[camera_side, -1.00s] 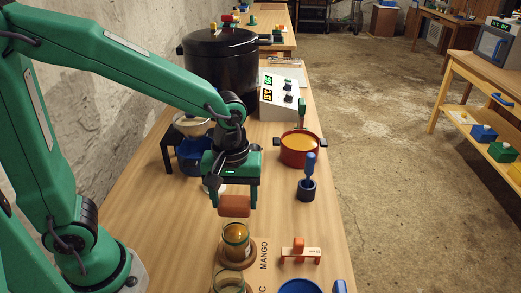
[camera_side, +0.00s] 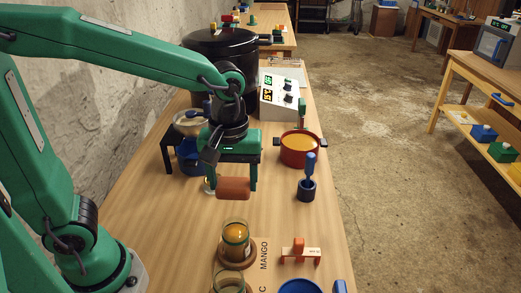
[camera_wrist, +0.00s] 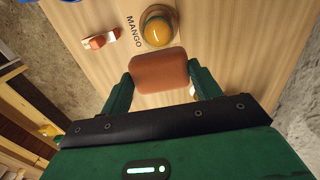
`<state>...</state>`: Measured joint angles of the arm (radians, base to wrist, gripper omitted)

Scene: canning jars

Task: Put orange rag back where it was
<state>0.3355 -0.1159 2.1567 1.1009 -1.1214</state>
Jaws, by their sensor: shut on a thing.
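In the wrist view the rag (camera_wrist: 159,70) sits between the two green fingers of my gripper (camera_wrist: 160,84). A jar with orange contents (camera_side: 236,238) stands on a round wooden coaster (camera_side: 236,262) beside the printed word MANGO. The jar also shows in the wrist view (camera_wrist: 158,27).
A red pot (camera_side: 299,150) of orange contents and a blue-handled tool in a dark holder (camera_side: 307,188) stand to the right. A black canner (camera_side: 222,72), a control box (camera_side: 281,97) and a blue pot (camera_side: 189,158) are behind. A small orange-and-wood stand (camera_side: 300,252) is front right.

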